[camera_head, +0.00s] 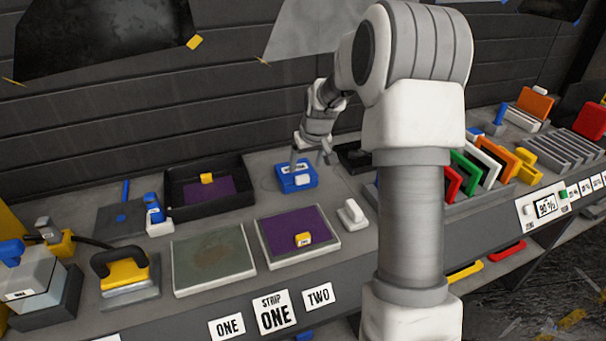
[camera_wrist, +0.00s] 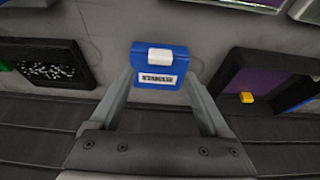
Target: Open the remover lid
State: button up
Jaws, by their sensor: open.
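The remover is a blue box (camera_head: 284,184) with a white label and a white tab, standing on the bench in the middle of the head view. Its blue lid looks closed. In the wrist view the blue box (camera_wrist: 178,56) is centred, with the white tab (camera_wrist: 160,56) above the label. My gripper (camera_head: 311,156) is above and at the back of the box in the head view. In the wrist view its two fingers (camera_wrist: 158,78) are spread apart, one towards each side of the box, with nothing held. Whether they touch the box cannot be told.
A black tray (camera_head: 240,194) with a purple sheet stands left of the box. A purple-topped board (camera_head: 325,254) and a white block (camera_head: 352,216) lie in front. Another black tray (camera_wrist: 92,66) is beside the box. The dark wall is behind.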

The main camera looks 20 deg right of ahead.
aim_at(302, 176)
jog(key=x, duration=0.6)
jog(key=shift+w, duration=0.1)
grip_shut()
dwell(0.3)
dwell(1.0)
